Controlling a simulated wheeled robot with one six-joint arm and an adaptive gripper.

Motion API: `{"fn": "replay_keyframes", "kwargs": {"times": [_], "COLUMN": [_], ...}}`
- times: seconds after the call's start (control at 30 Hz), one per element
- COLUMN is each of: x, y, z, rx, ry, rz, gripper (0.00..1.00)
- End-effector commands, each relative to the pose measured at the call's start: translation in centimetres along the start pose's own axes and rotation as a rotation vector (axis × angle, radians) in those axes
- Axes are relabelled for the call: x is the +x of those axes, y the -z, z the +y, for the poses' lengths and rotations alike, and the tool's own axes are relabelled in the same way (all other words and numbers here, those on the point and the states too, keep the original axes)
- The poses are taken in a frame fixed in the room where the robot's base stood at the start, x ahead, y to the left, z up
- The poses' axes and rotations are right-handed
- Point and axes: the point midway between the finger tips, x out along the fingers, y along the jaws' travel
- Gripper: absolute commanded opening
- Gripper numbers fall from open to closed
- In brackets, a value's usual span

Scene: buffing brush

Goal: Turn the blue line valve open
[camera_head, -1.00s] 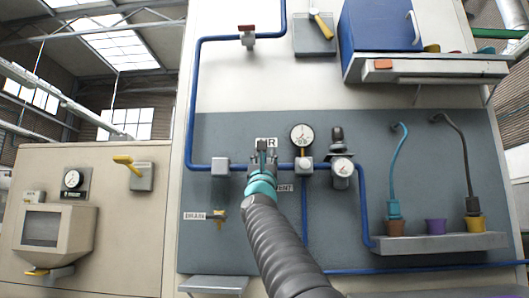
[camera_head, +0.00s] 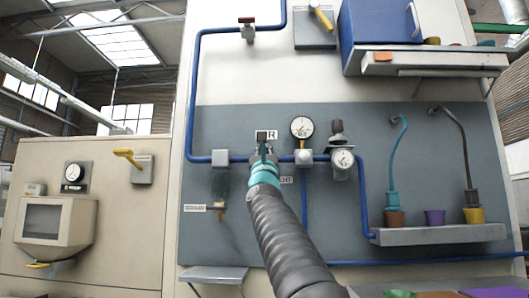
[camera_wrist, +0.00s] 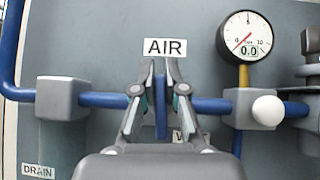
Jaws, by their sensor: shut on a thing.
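The blue line valve's handle (camera_wrist: 161,112) is a thin blue piece standing upright in front of the horizontal blue pipe (camera_wrist: 103,100), under the AIR label, in the wrist view. My gripper (camera_wrist: 161,72) has one finger on each side of it and is shut on it. In the head view my gripper (camera_head: 265,142) is at the pipe, below the partly hidden AIR label (camera_head: 271,134), and it hides the handle and valve body there.
Right of my gripper are a round gauge (camera_wrist: 245,37) reading 0.0 and a white knob (camera_wrist: 267,110) on a grey block. Left is a grey pipe block (camera_wrist: 61,97). The drain valve (camera_head: 219,209) is below left. A shelf (camera_head: 440,234) with cups stands at right.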

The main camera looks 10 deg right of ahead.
Motion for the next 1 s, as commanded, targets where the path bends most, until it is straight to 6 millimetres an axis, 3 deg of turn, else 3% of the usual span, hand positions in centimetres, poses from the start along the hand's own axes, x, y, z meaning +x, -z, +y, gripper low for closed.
{"fn": "replay_keyframes", "kwargs": {"times": [1.0], "x": [-0.1], "y": [0.5], "z": [1.0], "rx": [-0.392], "ry": [-0.39], "rz": [0.009], "gripper": [0.0]}}
